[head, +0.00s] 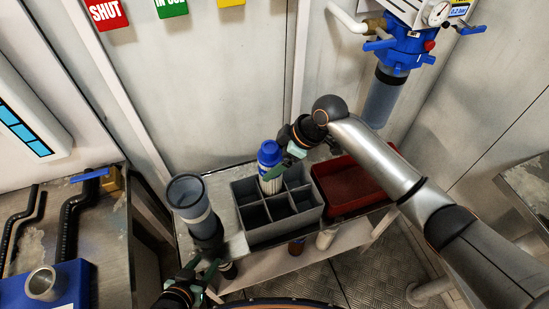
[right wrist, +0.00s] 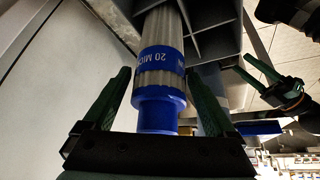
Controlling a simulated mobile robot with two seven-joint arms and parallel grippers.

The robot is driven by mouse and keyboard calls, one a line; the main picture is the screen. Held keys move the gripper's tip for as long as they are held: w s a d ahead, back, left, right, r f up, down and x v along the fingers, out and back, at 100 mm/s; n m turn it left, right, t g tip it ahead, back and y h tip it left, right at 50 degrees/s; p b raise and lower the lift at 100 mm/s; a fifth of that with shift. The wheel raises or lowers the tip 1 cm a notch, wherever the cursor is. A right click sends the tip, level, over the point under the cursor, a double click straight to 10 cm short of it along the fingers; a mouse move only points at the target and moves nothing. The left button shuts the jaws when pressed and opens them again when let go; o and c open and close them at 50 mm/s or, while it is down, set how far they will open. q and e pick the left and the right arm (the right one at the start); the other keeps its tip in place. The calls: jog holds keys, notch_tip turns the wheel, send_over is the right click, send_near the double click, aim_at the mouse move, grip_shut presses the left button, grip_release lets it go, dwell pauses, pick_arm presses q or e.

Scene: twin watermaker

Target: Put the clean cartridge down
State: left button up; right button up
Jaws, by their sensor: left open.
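The clean cartridge (head: 270,168) is white and pleated with a blue top. It stands in a back compartment of the grey divided crate (head: 283,232), its lower part hidden by the walls. In the right wrist view the cartridge (right wrist: 160,75) shows a blue "20 MICRON" band and lies between the spread fingers of my right gripper (right wrist: 156,98), with gaps on both sides. In the head view my right gripper (head: 286,160) is right beside the cartridge top. My left gripper (head: 204,268) is open near the front edge, below a grey bowl (head: 194,209).
A red tray (head: 350,207) stands right of the crate. A blue filter head (head: 402,50) with a hanging grey bowl (head: 384,98) is on the back wall. Bottles (head: 326,238) sit below the shelf front. A blue unit with a metal cup (head: 43,284) is at lower left.

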jog(key=shift+o, duration=0.5)
jog(key=shift+r, duration=0.1)
jog(key=shift+d+r, duration=0.1)
jog(key=shift+r, duration=0.2)
jog(key=v, duration=1.1)
jog(key=shift+r+p, duration=0.25)
jog(key=shift+p, duration=0.15)
jog(key=shift+d, duration=0.15)
